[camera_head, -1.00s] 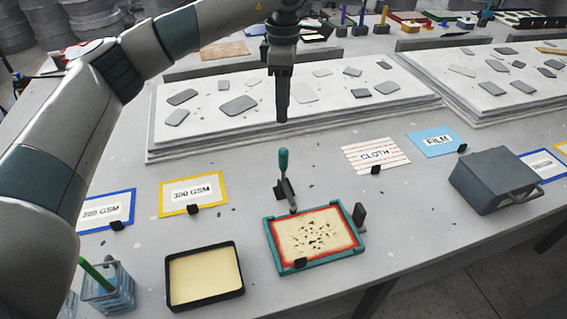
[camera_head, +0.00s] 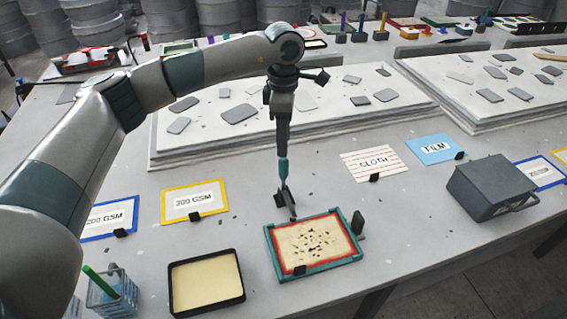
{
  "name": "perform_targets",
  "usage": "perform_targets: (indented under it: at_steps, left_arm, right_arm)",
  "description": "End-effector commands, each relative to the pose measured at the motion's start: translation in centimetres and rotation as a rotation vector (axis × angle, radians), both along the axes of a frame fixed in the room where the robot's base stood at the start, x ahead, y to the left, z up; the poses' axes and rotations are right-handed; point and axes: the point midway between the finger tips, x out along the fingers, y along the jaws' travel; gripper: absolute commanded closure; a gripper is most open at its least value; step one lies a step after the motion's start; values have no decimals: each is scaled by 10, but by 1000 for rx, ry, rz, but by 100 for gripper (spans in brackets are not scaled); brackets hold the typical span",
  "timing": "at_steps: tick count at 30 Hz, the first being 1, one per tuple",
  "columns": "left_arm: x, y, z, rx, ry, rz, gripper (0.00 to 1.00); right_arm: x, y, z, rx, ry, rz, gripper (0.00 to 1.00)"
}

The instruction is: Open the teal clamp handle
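The teal clamp handle (camera_head: 283,169) stands upright on a dark toggle clamp (camera_head: 286,200) at the back edge of a teal-framed mould (camera_head: 273,250). The mould has a red inner border and a cream panel with dark specks. My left gripper (camera_head: 283,150) points straight down from above, its fingertips at the top of the handle and covering its upper end. The fingers show edge-on, so I cannot tell whether they are open or shut on the handle. My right gripper is not in view.
A black tray of cream material (camera_head: 239,296) sits left of the mould. A grey box with a handle (camera_head: 490,187) stands at the right. Labelled cards, such as CLOTH (camera_head: 352,166), lie around. A raised white slab (camera_head: 340,122) with grey pieces is behind.

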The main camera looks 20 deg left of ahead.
Motion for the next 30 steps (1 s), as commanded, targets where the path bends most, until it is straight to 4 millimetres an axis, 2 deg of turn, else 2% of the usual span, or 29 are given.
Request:
perform_targets:
  at_steps: [9, 15, 21, 30]
  left_arm:
    - [-1, 0, -56, 0, 3, 0, 61]
    - [-1, -1, -84, 0, 2, -1, 61]
    - [-1, -1, -99, 0, 1, -1, 61]
    - [-1, -1, -102, 0, 0, -1, 61]
  right_arm:
    - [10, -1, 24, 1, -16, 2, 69]
    - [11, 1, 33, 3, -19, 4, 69]
    - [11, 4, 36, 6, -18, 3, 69]
    - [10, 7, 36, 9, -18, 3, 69]
